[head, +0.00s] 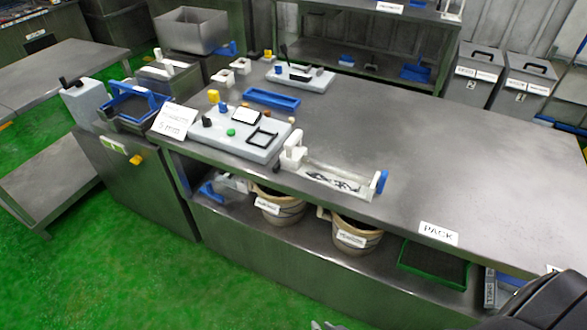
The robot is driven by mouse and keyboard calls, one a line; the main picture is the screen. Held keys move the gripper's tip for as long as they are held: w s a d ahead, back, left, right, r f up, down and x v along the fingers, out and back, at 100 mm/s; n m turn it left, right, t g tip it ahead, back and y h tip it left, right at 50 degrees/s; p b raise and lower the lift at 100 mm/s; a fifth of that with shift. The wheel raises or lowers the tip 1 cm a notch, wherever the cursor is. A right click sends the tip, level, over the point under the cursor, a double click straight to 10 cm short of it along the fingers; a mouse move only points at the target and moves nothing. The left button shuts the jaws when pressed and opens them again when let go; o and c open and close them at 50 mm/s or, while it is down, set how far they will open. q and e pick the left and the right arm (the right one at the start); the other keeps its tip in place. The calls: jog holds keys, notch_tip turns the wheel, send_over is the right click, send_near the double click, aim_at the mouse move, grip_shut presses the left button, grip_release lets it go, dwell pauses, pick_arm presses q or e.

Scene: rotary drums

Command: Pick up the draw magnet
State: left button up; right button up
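I cannot pick out the draw magnet for certain; several small parts on the bench are too small to identify. A clear tray-like device (335,179) with a white block at its left end and a blue end piece lies along the bench's front edge, with dark material inside. A pale board (215,138) left of it carries a black square frame, a green knob and other small pieces. A dark part of my arm fills the bottom right corner. A small grey tip (326,325) shows at the bottom edge, cut off; its opening is hidden.
The metal bench (430,150) is clear on its right side, with a PACK label (438,233) at the front edge. Two tan buckets (357,238) and a green-rimmed tray (434,266) sit on the shelf below. Grey bins (527,90) stand behind. Green floor lies open at front left.

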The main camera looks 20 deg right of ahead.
jog(key=w+d+r+m+t+h+b, duration=0.1)
jog(key=w+r+m+t, duration=0.3)
jog(key=w+r, duration=0.55)
jog(key=w+d+r+m+t+h+b, duration=0.1)
jog(key=w+r+m+t+h, duration=0.2)
jog(key=w+r, duration=0.65)
notch_tip(320, 180, up, 12)
jog(key=d+r+m+t+h, duration=0.1)
jog(key=d+m+h, duration=0.15)
jog(key=m, duration=0.55)
jog(key=m+g+b, duration=0.2)
jog(key=m, duration=0.4)
send_near(310, 165)
jog(key=x, duration=0.1)
jog(key=p+x, duration=0.1)
jog(key=x, duration=0.1)
jog(key=shift+s+d, duration=0.1)
jog(key=shift+d, duration=0.1)
jog(key=shift+x, duration=3.15)
jog(key=shift+a+r, duration=0.15)
jog(key=shift+a, duration=0.1)
grip_shut()
